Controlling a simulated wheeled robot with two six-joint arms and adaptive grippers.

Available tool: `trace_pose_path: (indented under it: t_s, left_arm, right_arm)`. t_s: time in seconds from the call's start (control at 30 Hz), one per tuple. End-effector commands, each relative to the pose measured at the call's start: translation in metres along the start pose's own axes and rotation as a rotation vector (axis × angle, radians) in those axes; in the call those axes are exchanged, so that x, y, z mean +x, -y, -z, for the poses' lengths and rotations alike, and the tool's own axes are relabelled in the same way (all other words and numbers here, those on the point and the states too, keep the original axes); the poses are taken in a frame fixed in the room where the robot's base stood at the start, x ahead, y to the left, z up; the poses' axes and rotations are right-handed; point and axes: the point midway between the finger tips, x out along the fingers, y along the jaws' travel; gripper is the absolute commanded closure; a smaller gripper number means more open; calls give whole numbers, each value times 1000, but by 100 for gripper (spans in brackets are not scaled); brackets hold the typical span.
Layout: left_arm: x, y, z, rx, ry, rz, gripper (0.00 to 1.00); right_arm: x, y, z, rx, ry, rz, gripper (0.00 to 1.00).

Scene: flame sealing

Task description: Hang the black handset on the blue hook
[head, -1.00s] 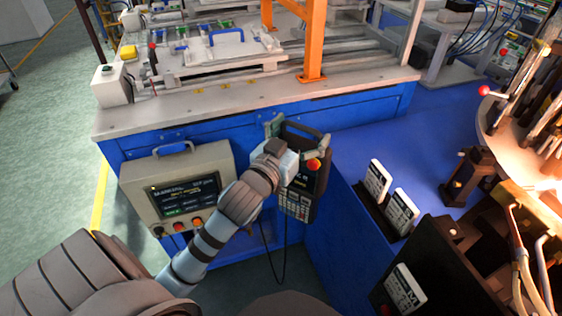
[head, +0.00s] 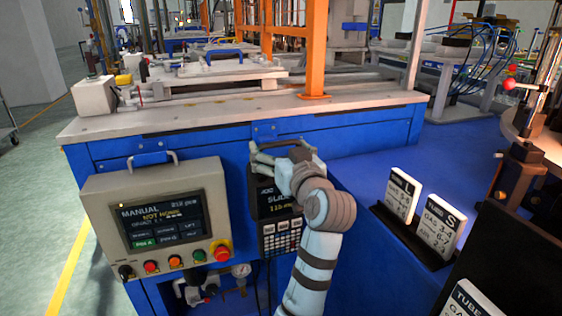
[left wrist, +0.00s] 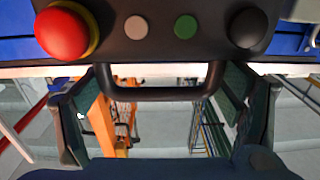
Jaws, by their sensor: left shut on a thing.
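The black handset (head: 283,239) hangs upright in front of the blue bench front, screen and keypad facing me. My left gripper (head: 277,158) is at its top and partly covers the screen and upper part. In the left wrist view the black handle loop (left wrist: 160,94) lies between the two fingers (left wrist: 160,105), which are shut on it from either side. The handset's top panel (left wrist: 160,28) with a red button, small buttons and a black knob shows there. A small blue fitting (head: 264,131) on the bench front, just above the gripper, may be the hook; its shape is unclear.
A beige control panel (head: 100,200) stands left of the handset. Right of it is a blue table (head: 365,165) with white cards (head: 440,228) in a black holder. The bench top (head: 190,112) and orange frame (head: 315,50) lie behind.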

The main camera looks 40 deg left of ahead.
Motion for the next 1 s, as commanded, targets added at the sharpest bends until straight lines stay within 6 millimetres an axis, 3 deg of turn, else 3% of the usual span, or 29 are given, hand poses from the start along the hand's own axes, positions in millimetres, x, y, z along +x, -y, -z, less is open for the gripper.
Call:
trace_pose_path:
  t_s: [1.0]
  left_arm:
    - [76,0,-7,0,-4,-1,76]
  right_arm:
    - [-21,5,29,-38,24,3,100]
